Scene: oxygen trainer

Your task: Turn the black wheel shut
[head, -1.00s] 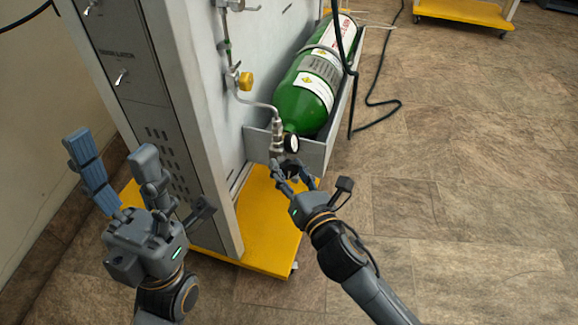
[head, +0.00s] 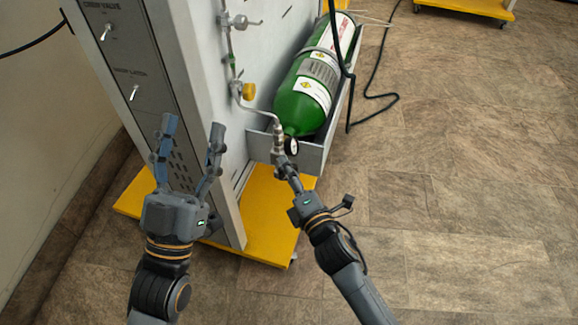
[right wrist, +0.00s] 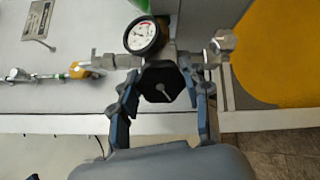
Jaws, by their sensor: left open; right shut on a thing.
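The black wheel (right wrist: 161,82) is a dark, angular knob at the valve, below a round pressure gauge (right wrist: 143,36) in the right wrist view. My right gripper (right wrist: 163,98) is shut on the wheel, with one blue finger on each side of it. In the head view my right gripper (head: 284,172) reaches the valve at the lower end of the green cylinder (head: 302,104), and it hides the wheel there. My left gripper (head: 191,150) is open and empty in front of the trainer's dark side panel.
The grey trainer cabinet (head: 187,65) stands on a yellow base (head: 262,222). A thin pipe with a yellow-handled valve (head: 248,91) runs to the cylinder valve. A grey tray (head: 312,158) holds the cylinder. A black hose hangs beside it.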

